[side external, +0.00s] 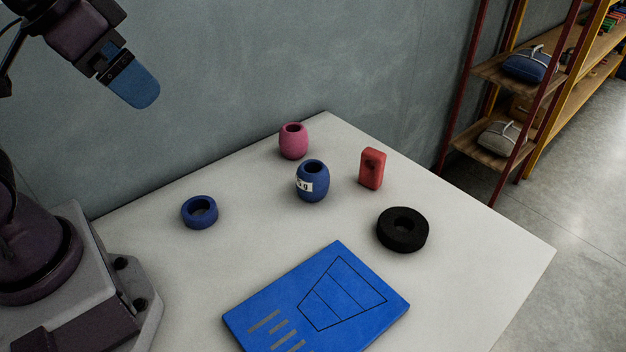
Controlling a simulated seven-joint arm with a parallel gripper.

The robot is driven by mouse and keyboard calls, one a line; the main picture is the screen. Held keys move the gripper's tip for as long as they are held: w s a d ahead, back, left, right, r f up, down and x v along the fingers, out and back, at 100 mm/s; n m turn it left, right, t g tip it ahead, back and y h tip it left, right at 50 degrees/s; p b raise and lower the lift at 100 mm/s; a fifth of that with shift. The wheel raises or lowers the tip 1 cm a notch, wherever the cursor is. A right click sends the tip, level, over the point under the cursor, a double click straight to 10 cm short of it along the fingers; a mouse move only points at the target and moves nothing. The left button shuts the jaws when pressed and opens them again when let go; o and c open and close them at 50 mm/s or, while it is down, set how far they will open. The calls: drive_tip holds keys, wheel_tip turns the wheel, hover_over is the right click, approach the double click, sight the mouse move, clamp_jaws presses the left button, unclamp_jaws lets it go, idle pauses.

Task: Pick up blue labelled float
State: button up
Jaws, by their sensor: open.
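A blue barrel-shaped float (313,175) with a hole in its top stands upright near the middle of the white table. A white label (305,185) with dark marks is on its side. My gripper (135,82) is at the upper left, high above the table and well away from the float. It shows as dark parts with a blue end piece, and nothing is seen held in it. The gap between its fingers is hard to make out from this side.
On the table (470,270) are a pink float (293,142) behind the blue one, a red block (372,168) to its right, a black ring (402,230), a blue ring (200,212) and a flat blue board (330,300) in front. A wall stands behind; shelves (510,150) are at right.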

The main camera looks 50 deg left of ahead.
drive_tip(key=m+t+y, duration=0.6)
drive_tip(key=m+y, duration=0.8)
drive_tip(key=m, duration=1.2)
hover_over(313, 185)
drive_tip(key=d, duration=0.1)
wheel_tip(313, 185, down, 25)
drive_tip(key=shift+g, duration=0.3)
drive_tip(key=f, duration=0.6)
drive_tip(key=shift+s+d+f, duration=0.1)
drive_tip(key=shift+s+f, duration=0.2)
drive_tip(key=shift+s, duration=0.1)
drive_tip(key=x, duration=0.4)
drive_tip(key=shift+w+a, duration=0.25)
drive_tip(key=shift+a, duration=0.1)
drive_tip(key=c, duration=1)
drive_tip(key=shift+o, duration=0.2)
